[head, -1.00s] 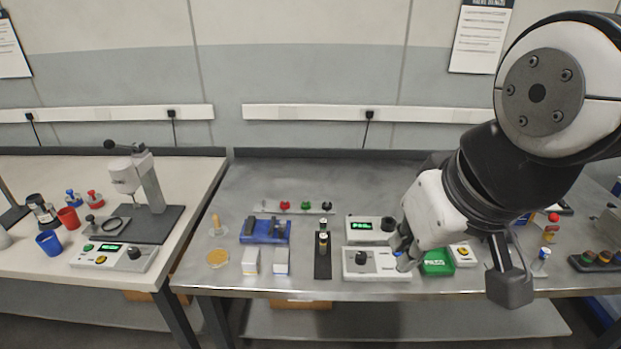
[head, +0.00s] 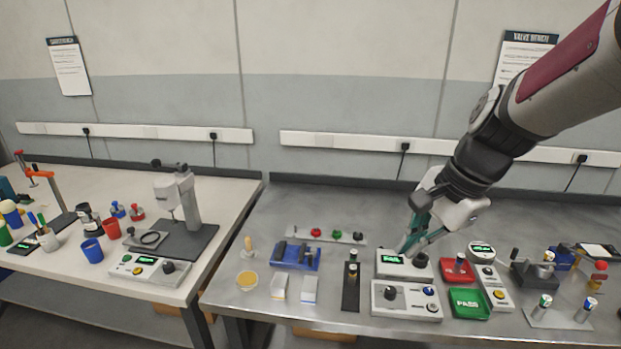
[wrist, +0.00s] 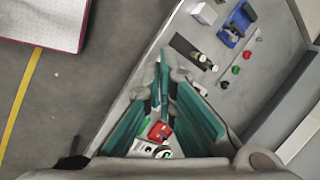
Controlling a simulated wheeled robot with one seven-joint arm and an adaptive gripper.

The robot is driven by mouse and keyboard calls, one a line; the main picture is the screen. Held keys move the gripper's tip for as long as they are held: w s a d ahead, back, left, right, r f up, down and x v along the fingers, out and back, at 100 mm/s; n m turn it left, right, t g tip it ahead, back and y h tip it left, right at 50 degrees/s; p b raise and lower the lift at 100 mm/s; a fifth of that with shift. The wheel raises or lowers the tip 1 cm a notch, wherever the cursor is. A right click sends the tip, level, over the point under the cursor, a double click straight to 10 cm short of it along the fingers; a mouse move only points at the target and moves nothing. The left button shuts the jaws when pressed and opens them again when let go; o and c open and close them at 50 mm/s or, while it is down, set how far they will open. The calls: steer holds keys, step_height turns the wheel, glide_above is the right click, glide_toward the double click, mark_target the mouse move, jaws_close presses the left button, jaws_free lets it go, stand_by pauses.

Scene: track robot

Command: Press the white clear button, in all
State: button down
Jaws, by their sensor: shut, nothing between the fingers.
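A light grey control box (head: 405,313) sits near the front edge of the metal bench. It has a black knob (head: 389,292), a blue button (head: 429,291) and a small white button (head: 432,307) below the blue one. I cannot read its labels. Behind it stands a second box with a lit green display (head: 396,259) and a black knob (head: 420,260). My gripper (head: 404,250) is shut and empty, its teal fingers pointing down at the display box. I cannot tell whether they touch it. The fingers also show in the wrist view (wrist: 163,75).
Right of the box are a green PASS tray (head: 467,303), a red tray (head: 458,268) and a box with a yellow button (head: 499,295). Left are a dark rack with vials (head: 351,290) and a blue fixture (head: 296,256). A pale bench (head: 60,270) stands farther left.

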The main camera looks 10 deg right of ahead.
steer(key=w+d+f+m+y, duration=0.3)
steer(key=w+d+f+m, duration=0.55)
steer(key=m, duration=0.25)
steer(key=m+t+y+p, duration=0.1)
steer(key=m+t, duration=0.2)
steer(key=m, duration=0.7)
glide_above(435, 304)
step_height(435, 304, down, 10)
steer(key=shift+f, duration=0.15)
steer(key=shift+f+b, duration=1.95)
steer(key=shift+f, duration=2.4)
steer(key=shift+f, duration=0.4)
